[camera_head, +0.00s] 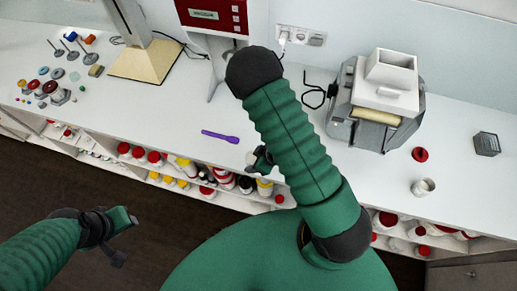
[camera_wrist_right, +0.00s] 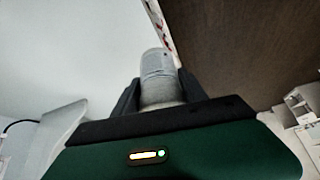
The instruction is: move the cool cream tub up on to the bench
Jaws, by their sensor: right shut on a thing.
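My right gripper (camera_head: 262,159) shows in part beside my green arm, near the front edge of the white bench (camera_head: 190,112). In the right wrist view its two dark fingers (camera_wrist_right: 158,100) are shut on a pale grey, round tub (camera_wrist_right: 158,72). The tub's label cannot be read, so I cannot tell from it whether this is the cool cream tub. In the head view the held tub is mostly hidden. My left gripper (camera_head: 122,232) is over the dark floor at lower left, away from the bench; its jaw opening is unclear.
A purple spatula (camera_head: 220,136) lies on the bench left of my right gripper. A grey-white machine (camera_head: 380,98), a red lid (camera_head: 420,154) and an open white jar (camera_head: 423,187) stand at right. Tubs fill the shelf (camera_head: 110,143) below. Bench space around the spatula is clear.

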